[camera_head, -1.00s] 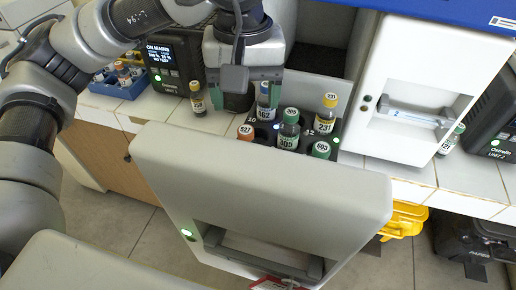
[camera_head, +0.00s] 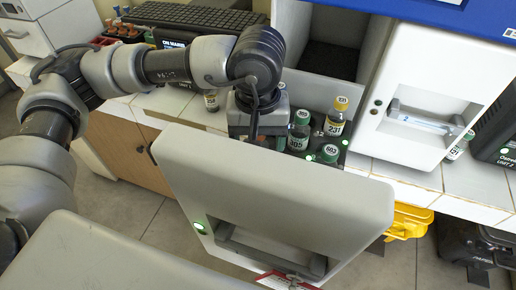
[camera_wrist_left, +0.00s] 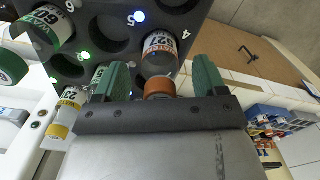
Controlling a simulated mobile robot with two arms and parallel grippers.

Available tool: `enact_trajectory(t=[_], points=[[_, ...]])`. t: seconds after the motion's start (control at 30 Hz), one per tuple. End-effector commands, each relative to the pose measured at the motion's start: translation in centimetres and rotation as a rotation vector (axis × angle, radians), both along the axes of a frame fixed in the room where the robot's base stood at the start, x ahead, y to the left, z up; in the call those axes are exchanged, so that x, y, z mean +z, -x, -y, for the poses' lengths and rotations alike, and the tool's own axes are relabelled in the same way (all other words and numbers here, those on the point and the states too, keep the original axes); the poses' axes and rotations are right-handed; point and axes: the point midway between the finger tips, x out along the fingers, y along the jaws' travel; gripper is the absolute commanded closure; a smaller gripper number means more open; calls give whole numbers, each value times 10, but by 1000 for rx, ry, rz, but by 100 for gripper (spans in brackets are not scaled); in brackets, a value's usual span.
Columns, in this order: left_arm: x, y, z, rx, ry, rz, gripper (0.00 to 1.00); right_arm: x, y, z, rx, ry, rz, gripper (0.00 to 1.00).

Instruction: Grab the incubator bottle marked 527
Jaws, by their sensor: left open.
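The bottle marked 527 (camera_wrist_left: 159,53) has an orange cap and sits in a hole of the dark rack in the left wrist view. Its cap lies between the two green fingertips of my left gripper (camera_wrist_left: 162,80), which are apart on either side of it; I cannot tell whether they touch it. In the head view my left gripper (camera_head: 257,138) is lowered over the rack behind the grey drawer front (camera_head: 270,190), and it hides bottle 527 there. My right gripper is not in view.
Bottles 305 (camera_head: 299,132), 231 (camera_head: 336,117) and 603 (camera_head: 327,154) stand in the rack close right of my gripper. Another small bottle (camera_head: 211,101) stands on the counter to the left. A closed incubator door (camera_head: 430,80) is at the right.

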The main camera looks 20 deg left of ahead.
Motion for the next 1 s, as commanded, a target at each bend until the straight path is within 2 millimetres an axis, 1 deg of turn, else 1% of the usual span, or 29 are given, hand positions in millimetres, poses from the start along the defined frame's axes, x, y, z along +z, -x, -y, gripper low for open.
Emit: enact_trajectory(t=[0.03,0.07,0.1,0.4,0.63,0.73,0.87,1.0], points=[[0,0,0,0,0,0,29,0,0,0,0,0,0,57],[0,0,0,0,0,0,32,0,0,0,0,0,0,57],[0,0,0,0,0,0,38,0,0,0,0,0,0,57],[0,0,0,1,0,0,83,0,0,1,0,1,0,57],[2,0,0,1,1,0,83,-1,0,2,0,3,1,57],[9,-1,0,1,2,2,83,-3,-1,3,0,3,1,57],[32,-1,1,1,3,5,83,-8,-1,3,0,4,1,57],[61,-1,1,1,3,5,83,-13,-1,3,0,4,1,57]])
